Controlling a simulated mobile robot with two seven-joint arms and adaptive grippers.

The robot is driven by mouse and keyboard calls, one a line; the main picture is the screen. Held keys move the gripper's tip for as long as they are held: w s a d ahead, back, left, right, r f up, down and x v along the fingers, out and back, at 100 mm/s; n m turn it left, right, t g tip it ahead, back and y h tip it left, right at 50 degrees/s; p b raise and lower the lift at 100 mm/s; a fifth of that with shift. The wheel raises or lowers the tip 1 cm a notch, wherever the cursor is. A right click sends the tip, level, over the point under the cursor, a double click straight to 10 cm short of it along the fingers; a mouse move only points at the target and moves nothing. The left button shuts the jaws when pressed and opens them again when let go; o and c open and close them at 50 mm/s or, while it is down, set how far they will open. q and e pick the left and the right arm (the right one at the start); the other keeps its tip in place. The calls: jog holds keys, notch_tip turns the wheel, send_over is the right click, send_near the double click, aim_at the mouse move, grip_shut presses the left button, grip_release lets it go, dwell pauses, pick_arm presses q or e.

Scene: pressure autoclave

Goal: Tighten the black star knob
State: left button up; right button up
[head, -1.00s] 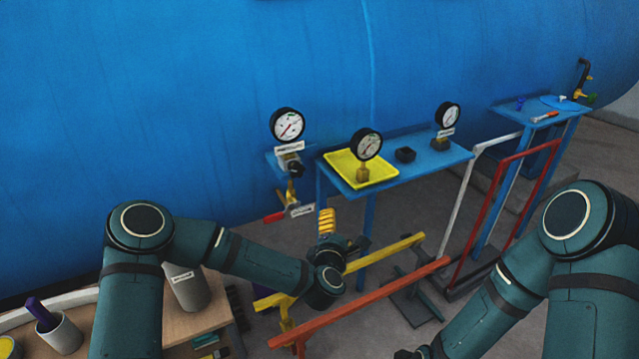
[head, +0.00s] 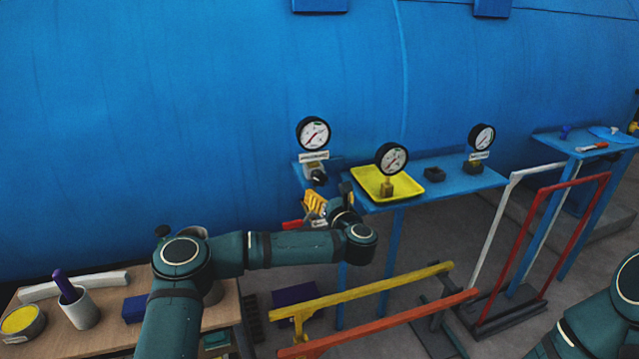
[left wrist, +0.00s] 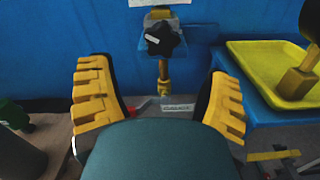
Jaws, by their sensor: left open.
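The black star knob (left wrist: 162,38) is at the top middle of the left wrist view, on the valve below a labelled gauge. In the head view the knob (head: 318,176) shows small and dark under the gauge (head: 313,134). My left gripper (head: 316,203) is just below and in front of it. In the left wrist view its yellow-padded fingers (left wrist: 160,78) are spread wide with nothing between them. The knob lies beyond the fingertips, roughly centred between them, and is not touched. My right gripper is out of view; only part of that arm shows at lower right.
A blue shelf (head: 462,183) right of the knob bears a yellow tray (head: 360,178) and two gauges. A red-handled lever (head: 292,225) is beside my left gripper. Yellow and orange rails (head: 400,322) stand below. A wooden table (head: 100,318) with cups is at lower left.

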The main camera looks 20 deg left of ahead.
aim_at(319, 181)
pick_arm(q)
jog(key=x, duration=0.8)
jog(key=shift+b, duration=0.4)
jog(key=c, duration=1.2)
